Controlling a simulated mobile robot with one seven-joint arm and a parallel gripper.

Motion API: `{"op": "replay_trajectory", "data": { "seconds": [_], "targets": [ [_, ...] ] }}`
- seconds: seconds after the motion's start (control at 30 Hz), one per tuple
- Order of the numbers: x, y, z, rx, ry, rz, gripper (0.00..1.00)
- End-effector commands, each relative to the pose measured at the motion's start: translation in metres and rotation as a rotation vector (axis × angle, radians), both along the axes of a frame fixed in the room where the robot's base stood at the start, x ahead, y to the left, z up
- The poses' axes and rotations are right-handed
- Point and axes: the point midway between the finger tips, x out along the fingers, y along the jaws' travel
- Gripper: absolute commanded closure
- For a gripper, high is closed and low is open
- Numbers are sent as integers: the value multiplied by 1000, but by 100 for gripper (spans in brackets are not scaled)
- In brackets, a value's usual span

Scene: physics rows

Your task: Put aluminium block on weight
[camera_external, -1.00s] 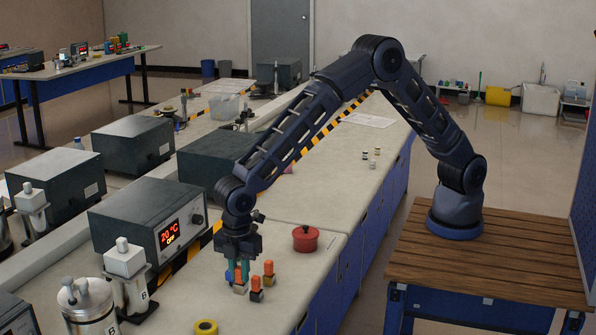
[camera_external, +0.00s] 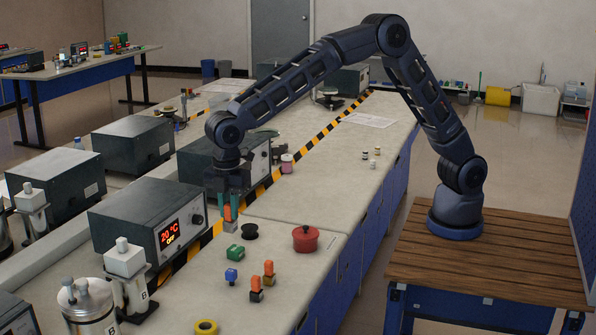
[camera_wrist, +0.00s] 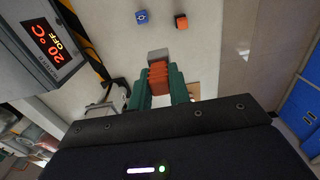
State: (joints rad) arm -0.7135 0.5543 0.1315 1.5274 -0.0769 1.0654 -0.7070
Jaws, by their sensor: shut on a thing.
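My gripper (camera_external: 229,204), with green fingers, is shut on the orange handle of a grey block, which I take as the aluminium block (camera_external: 231,226). The block hangs below the fingers, seemingly above the bench. In the wrist view the ribbed orange handle sits between the fingers (camera_wrist: 159,80), with the grey block (camera_wrist: 158,55) beyond them. I cannot tell for sure which thing is the weight. A black round piece (camera_external: 250,231) and a red round piece with a knob (camera_external: 305,239) stand on the bench to the right of the held block.
A green block (camera_external: 236,253), a blue block (camera_external: 231,275) and two orange-handled blocks (camera_external: 256,290) (camera_external: 268,270) stand nearer the camera. A yellow ring (camera_external: 206,327) lies in front. The heater box with the 20 °C display (camera_external: 160,229) stands left. Open bench lies behind the red piece.

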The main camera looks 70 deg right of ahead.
Motion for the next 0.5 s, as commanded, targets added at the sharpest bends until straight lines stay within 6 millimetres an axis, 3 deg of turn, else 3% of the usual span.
{"op": "replay_trajectory", "data": {
  "seconds": [0.03,0.2,0.5],
  "targets": [
    [13,-18,4,1,-1,-7,100],
    [45,-72,11,1,-1,-5,100],
    [84,-156,22,0,-2,-3,100]
  ]
}}
